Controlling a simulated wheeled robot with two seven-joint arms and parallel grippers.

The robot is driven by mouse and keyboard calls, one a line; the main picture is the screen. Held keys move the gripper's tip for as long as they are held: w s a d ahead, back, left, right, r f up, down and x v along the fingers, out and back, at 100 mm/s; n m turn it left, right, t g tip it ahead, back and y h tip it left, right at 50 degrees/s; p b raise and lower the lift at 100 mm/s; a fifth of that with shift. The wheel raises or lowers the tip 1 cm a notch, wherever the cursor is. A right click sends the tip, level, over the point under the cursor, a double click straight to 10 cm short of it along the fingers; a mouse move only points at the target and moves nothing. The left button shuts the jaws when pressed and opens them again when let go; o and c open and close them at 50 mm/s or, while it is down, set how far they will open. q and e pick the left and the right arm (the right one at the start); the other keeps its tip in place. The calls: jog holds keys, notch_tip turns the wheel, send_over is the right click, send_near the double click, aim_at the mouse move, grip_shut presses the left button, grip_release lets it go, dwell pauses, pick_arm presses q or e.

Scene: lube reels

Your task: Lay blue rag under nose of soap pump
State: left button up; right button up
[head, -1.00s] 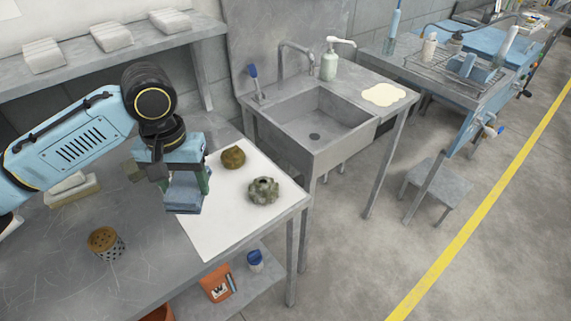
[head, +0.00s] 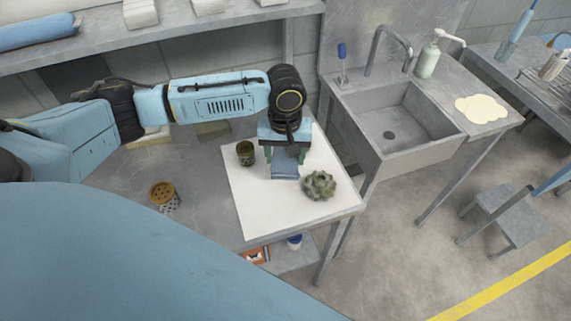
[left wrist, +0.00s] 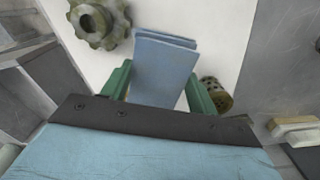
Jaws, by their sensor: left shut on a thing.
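The blue rag (head: 285,168) is folded and hangs in the jaws of my left gripper (head: 286,156), above the white sheet on the bench. In the left wrist view the rag (left wrist: 163,68) sticks out between the green fingers (left wrist: 158,90), which are shut on it. The soap pump (head: 429,58) is a pale bottle with a white nose (head: 452,37) pointing right. It stands on the sink unit's back right ledge, well to the right of my gripper. A cream puddle (head: 481,108) lies on the ledge right of the basin. My right gripper is not in view.
The sink basin (head: 392,128) and tap (head: 388,45) lie between my gripper and the pump. A toothed gear-like part (head: 319,185) and a dark cup-like part (head: 245,153) sit on the white sheet (head: 265,215). A perforated can (head: 165,195) stands on the bench.

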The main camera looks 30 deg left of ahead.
aim_at(285, 157)
pick_arm(q)
jog(key=shift+f, duration=1.95)
jog(key=shift+f, duration=0.1)
jog(key=o, duration=0.9)
